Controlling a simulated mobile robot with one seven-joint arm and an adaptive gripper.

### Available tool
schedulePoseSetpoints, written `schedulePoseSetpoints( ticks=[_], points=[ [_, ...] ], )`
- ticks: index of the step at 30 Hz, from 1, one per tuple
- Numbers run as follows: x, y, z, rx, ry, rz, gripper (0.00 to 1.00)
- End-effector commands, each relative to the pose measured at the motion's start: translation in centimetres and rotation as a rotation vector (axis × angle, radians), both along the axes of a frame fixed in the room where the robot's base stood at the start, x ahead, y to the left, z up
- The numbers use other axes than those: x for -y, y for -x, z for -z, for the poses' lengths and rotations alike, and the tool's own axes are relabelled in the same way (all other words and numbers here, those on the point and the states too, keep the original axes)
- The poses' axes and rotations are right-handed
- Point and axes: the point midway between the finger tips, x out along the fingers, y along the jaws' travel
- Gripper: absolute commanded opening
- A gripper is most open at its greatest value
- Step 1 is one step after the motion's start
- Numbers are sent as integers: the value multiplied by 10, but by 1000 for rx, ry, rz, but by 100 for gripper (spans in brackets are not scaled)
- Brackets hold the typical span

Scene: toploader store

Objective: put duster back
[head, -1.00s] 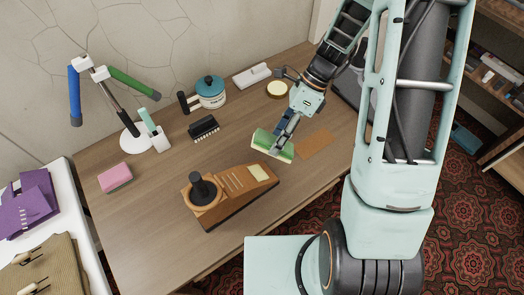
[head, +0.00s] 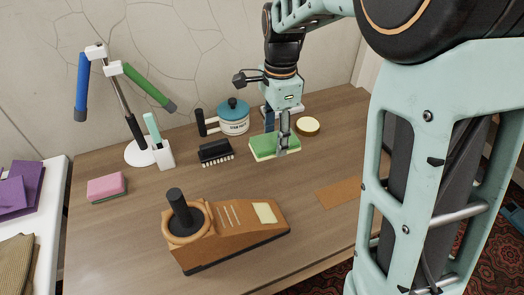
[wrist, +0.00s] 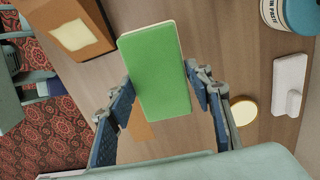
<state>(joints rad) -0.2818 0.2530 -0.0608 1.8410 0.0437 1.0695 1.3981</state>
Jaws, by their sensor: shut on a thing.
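A green block with a pale cream edge (head: 275,146), apparently the duster, is between the fingers of my gripper (head: 283,150). In the wrist view the green face of the block (wrist: 155,70) fills the middle, with one finger along each long side. My gripper is shut on it and points down at the back half of the desk. How far the block is above the desktop is hard to tell. A flat tan rectangle (head: 342,191) lies bare on the desk to the right.
A black brush (head: 215,152) and a teal-lidded pot (head: 234,118) stand left of the block. A round cream disc (head: 307,126) and a white handled block (wrist: 289,85) are near the back. A brown wedge device (head: 230,235) stands in front. A pink sponge (head: 106,186) lies left.

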Motion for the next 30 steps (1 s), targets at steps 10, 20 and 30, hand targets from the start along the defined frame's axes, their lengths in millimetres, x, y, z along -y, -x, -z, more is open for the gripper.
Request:
schedulePoseSetpoints(
  ticks=[10,20,30],
  points=[
    [-4,-32,10,26,17,-22,23],
    [-10,-96,39,24,17,-22,23],
    [-15,-135,87,26,16,-23,23]
  ],
)
